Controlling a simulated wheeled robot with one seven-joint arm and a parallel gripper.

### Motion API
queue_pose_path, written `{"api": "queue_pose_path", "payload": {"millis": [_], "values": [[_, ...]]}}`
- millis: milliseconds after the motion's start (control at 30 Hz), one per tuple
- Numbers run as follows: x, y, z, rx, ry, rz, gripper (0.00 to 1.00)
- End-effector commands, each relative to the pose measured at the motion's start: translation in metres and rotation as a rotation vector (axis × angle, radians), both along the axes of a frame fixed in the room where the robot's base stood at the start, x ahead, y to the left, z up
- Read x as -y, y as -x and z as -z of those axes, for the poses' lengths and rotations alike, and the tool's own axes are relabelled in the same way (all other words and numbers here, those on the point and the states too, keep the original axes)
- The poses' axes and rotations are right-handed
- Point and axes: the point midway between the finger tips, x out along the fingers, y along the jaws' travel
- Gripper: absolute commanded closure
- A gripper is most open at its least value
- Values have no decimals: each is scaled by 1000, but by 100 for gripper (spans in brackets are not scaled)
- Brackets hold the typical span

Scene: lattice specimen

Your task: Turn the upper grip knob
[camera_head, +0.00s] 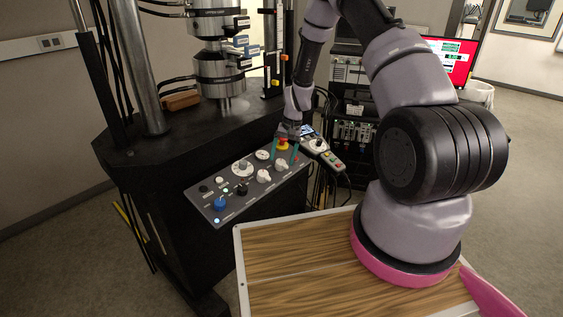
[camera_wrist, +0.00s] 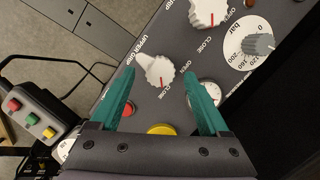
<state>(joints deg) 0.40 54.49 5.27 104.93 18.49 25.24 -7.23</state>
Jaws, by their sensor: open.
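The upper grip knob is a white pointer knob with a red mark. It shows in the wrist view (camera_wrist: 159,70) beside the printed words UPPER GRIP and CLOSE, and in the head view (camera_head: 281,165) at the right part of the grey control panel (camera_head: 222,206). My gripper (camera_wrist: 160,74) is open, its two teal fingers spread to the left and right of the knob in the wrist view. A gap shows on each side, with no visible contact. In the head view my gripper (camera_head: 283,160) is over the panel's right end. How high the fingertips are above the panel is unclear.
A second white knob (camera_wrist: 209,11) and a numbered dial (camera_wrist: 258,45) are close by. A red and yellow button (camera_head: 282,145) is behind the fingers. A handheld controller (camera_head: 321,152) hangs right of the panel. The testing machine's black table (camera_head: 150,150) stands behind.

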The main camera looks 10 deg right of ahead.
Motion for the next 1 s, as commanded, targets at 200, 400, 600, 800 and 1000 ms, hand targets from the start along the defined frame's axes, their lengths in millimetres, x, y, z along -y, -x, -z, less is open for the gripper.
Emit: {"api": "queue_pose_path", "payload": {"millis": [200, 400, 600, 800, 1000], "values": [[11, 0, -46, 2, 1, 0, 21], [17, 1, -74, -2, 0, -1, 21], [19, 2, -82, -4, 0, 0, 21], [19, 2, -82, -4, 0, 0, 21], [19, 2, -82, -4, 0, 0, 21]]}}
